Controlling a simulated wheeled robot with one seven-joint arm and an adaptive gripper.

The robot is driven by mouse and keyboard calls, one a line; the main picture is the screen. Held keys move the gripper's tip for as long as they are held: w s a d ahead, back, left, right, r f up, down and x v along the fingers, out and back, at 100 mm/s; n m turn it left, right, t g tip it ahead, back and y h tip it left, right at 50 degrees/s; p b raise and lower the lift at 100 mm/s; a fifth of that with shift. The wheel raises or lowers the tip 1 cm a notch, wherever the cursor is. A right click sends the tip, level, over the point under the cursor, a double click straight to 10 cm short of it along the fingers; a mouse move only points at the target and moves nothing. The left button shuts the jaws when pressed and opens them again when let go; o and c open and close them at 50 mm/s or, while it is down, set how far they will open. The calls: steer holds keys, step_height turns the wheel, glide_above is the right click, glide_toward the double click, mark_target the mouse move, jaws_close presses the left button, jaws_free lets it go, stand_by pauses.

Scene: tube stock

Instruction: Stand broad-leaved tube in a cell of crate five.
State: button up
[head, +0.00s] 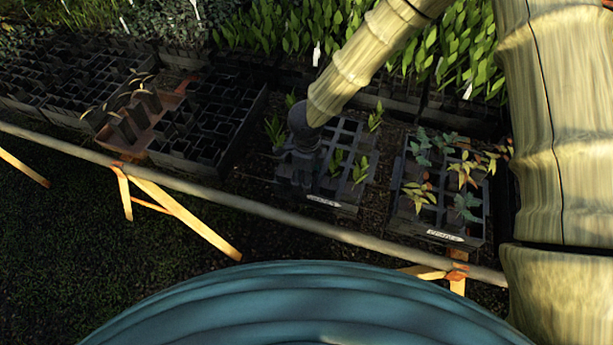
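My gripper (300,182) is dark and points down over the left front part of the middle crate (322,201). Its fingers blend into the dark crate, so I cannot tell whether they are open or hold anything. Several green broad-leaved plants (360,170) stand in or around this crate, some right beside the gripper. The right crate (440,238) holds blue-green and reddish-yellow leaved plants. Both crates have white front labels too small to read, so I cannot tell which is crate five. The tubes under the leaves are mostly hidden.
A reddish tray (150,138) with several dark tubes, some tilted, lies left among dark gridded crates (215,118). Dense green plants (290,35) fill the back. A pale rail (235,204) runs along the bench's front edge, with wooden legs below. My arm crosses the upper right.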

step_height(320, 180, up, 11)
steer(key=shift+r, duration=0.15)
stand_by(0.9)
